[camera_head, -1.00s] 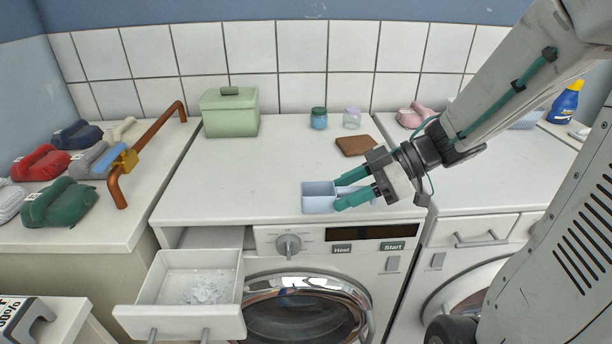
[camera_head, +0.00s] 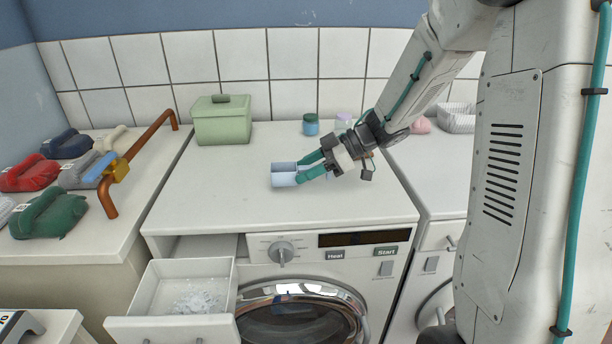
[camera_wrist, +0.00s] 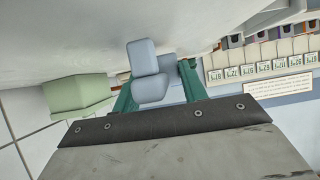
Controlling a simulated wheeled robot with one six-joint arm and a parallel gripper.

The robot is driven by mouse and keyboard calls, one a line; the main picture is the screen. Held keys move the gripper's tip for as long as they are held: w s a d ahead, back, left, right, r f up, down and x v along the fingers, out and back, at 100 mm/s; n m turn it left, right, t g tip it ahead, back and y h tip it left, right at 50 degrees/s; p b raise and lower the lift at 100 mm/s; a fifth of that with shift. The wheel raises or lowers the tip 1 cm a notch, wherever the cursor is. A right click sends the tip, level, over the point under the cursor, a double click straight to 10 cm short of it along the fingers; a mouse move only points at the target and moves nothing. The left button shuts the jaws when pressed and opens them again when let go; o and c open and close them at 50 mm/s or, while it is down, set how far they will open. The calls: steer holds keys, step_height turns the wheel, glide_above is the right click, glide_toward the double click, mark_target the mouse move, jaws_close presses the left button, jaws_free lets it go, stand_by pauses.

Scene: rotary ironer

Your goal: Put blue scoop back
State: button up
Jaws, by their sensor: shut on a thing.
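My gripper (camera_head: 312,168) has green fingers and is shut on the light blue scoop (camera_head: 284,175). It holds the scoop over the white machine top, left of the wrist. I cannot tell whether the scoop touches the top. In the wrist view the scoop (camera_wrist: 149,70) shows between the green fingers. The open drawer (camera_head: 172,318) at the machine's front left holds white powder (camera_head: 198,300).
A green lidded box (camera_head: 221,122) stands at the back left of the machine top. The front top is clear.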

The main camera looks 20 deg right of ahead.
steer(key=shift+f, duration=0.95)
steer(key=shift+f, duration=0.2)
steer(key=o, duration=1)
steer(key=shift+c, duration=0.2)
steer(key=shift+r, duration=0.15)
